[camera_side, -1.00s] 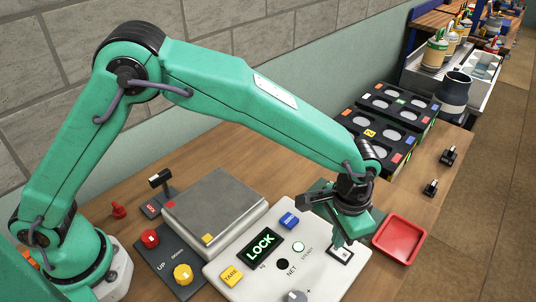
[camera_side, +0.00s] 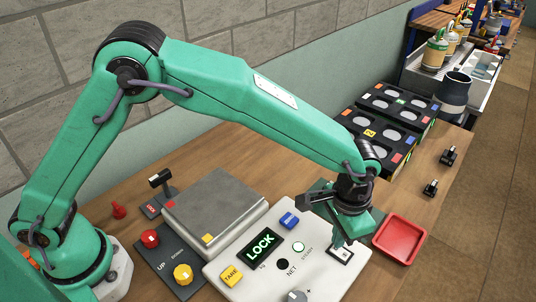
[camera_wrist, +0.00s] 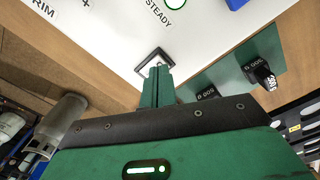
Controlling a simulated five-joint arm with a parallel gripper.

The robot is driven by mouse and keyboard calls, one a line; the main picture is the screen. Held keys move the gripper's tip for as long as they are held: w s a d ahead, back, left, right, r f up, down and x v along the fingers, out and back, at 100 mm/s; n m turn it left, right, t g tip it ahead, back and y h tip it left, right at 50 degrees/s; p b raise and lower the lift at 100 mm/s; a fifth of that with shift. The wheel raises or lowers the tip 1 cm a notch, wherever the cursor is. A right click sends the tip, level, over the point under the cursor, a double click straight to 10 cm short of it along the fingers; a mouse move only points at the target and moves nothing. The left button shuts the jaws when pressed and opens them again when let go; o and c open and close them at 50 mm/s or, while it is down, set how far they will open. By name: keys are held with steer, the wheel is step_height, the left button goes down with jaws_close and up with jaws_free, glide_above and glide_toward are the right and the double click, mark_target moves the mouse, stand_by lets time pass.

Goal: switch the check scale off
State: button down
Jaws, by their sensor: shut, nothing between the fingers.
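The check scale has a white panel (camera_side: 240,278) with a lit display (camera_side: 262,246) reading LOCK in green, and a grey square pan (camera_side: 215,205). A switch in a dark square frame (camera_side: 341,255) sits at the panel's right corner; it also shows in the wrist view (camera_wrist: 153,60). My gripper (camera_side: 341,243) is shut and empty, pointing down at this switch. In the wrist view its closed fingertips (camera_wrist: 156,68) overlap the frame's opening and hide part of the switch, so its position and any contact cannot be told. The STEADY lamp (camera_side: 298,247) is pale green.
A yellow TARE button (camera_side: 231,275), a blue button (camera_side: 289,220) and a grey knob (camera_side: 295,297) share the panel. A red tray (camera_side: 399,239) stands close to the right. A black box with round openings (camera_side: 376,133) is behind. Red (camera_side: 149,238) and yellow (camera_side: 183,275) buttons lie left.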

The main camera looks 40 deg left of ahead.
steer(key=shift+f, duration=1)
stand_by(0.9)
steer(key=shift+r, duration=3.55)
steer(key=shift+a+r, duration=0.1)
